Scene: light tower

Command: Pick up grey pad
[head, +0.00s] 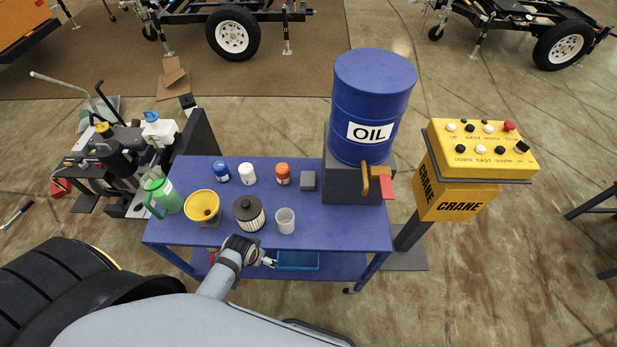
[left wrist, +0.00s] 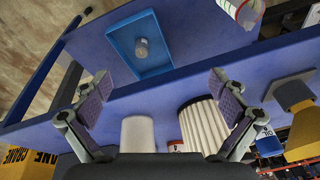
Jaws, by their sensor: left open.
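A small grey square block (head: 308,180), which looks like the grey pad, lies on the blue table top, right of the orange-capped jar and left of the oil drum's stand. I cannot make it out in the left wrist view. My left gripper (head: 266,262) is at the table's front edge, below the black-topped filter and the white cup, well short of the grey block. In the left wrist view my left gripper (left wrist: 160,90) has its fingers wide apart with nothing between them. My right gripper is not in view.
The filter (head: 249,213), white cup (head: 285,221) and yellow funnel (head: 202,206) stand along the table's front. Blue, white and orange jars (head: 283,174) stand behind. A blue tray (left wrist: 118,36) on the lower shelf holds a small grey cylinder. The oil drum (head: 372,105) stands right.

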